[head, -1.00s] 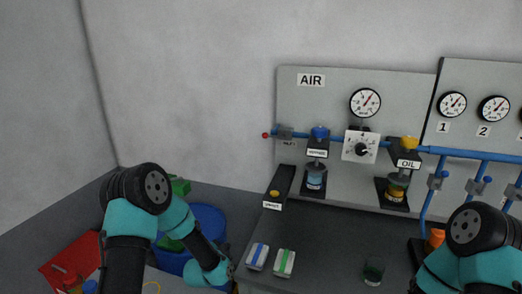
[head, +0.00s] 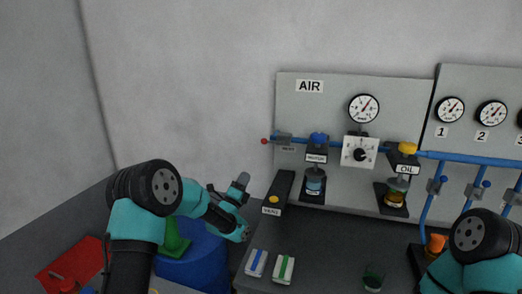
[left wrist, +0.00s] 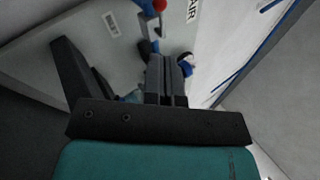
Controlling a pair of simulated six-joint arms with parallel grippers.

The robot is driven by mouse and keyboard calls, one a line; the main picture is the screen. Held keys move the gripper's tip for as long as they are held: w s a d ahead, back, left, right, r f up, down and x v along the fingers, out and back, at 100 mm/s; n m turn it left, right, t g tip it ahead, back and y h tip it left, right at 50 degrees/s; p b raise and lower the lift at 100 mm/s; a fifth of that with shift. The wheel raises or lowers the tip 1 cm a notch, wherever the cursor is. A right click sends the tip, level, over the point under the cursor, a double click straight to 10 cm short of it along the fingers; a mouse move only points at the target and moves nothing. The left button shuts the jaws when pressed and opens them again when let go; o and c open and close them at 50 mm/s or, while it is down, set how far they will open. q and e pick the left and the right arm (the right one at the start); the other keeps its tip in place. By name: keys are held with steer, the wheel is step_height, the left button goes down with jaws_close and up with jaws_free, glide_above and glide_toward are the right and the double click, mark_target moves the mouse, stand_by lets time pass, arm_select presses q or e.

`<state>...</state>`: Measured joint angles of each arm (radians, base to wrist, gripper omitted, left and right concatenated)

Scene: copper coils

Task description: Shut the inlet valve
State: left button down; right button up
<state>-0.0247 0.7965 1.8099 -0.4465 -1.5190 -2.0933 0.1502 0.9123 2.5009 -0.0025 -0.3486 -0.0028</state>
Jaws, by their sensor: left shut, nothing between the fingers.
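The inlet valve (head: 283,138) is a grey body at the left end of the blue pipe on the AIR panel. Its red-tipped handle (head: 264,141) points left, roughly in line with the pipe. A small plate below it is too small to read surely. My left gripper (head: 243,180) is shut and empty, below and left of the valve and apart from it, pointing up. In the left wrist view its shut fingers (left wrist: 166,78) point toward the panel, and the red tip (left wrist: 160,5) shows at the top edge. My right gripper is out of view.
The black box with a yellow button (head: 274,199) stands close right of my left gripper. Two blue-knobbed and yellow-knobbed units (head: 317,150) (head: 404,165) and a white dial (head: 360,152) sit along the pipe. A blue bin (head: 196,262) is below my left arm.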

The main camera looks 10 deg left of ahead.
arm_select(q)
steer(key=shift+w+r, duration=0.1)
stand_by(0.3)
steer(key=x, duration=1.3)
steer(key=shift+w+d+r, duration=0.15)
steer(key=shift+w, duration=0.2)
